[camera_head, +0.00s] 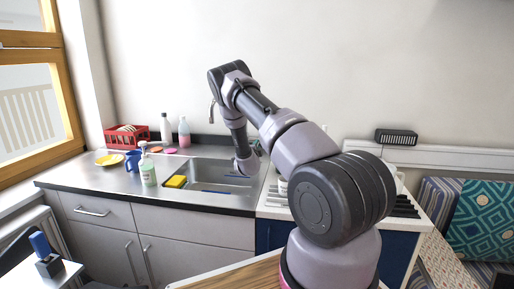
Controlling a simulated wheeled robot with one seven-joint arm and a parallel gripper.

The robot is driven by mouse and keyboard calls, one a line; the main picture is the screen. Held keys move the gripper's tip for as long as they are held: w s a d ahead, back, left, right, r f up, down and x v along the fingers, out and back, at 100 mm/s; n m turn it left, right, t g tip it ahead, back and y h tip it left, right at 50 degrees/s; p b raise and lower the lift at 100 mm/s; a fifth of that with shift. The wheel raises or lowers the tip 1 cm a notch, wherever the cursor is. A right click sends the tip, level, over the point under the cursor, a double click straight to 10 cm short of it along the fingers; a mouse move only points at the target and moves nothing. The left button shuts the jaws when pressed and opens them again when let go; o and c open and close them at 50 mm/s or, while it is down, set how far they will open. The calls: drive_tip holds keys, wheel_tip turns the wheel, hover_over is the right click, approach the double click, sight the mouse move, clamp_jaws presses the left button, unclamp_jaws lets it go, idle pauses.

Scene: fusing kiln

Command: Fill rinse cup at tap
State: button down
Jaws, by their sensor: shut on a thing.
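The steel sink (197,168) is set into the counter, and its right part is partly behind my arm. A slim grey curved piece that looks like the tap (212,111) shows just left of my raised arm; its base is hidden. I cannot see whether water runs. My arm bends down over the right side of the sink and ends in a rounded wrist link. My gripper's fingers and anything in them are hidden behind that link. A blue mug (133,161) stands on the counter left of the sink; I cannot tell whether it is the rinse cup.
A black wall box (396,137) is at right.

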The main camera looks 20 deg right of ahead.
drive_tip(key=shift+r+g, duration=0.5)
drive_tip(key=shift+w+r+y, duration=0.1)
drive_tip(key=shift+r+y, duration=0.2)
drive_tip(key=shift+r, duration=0.1)
drive_tip(key=c, duration=0.7)
unclamp_jaws()
drive_tip(key=shift+o, duration=0.2)
drive_tip(key=v, duration=1)
drive_tip(key=shift+s+a, duration=0.25)
drive_tip(key=shift+s, duration=0.05)
drive_tip(key=shift+r, duration=0.15)
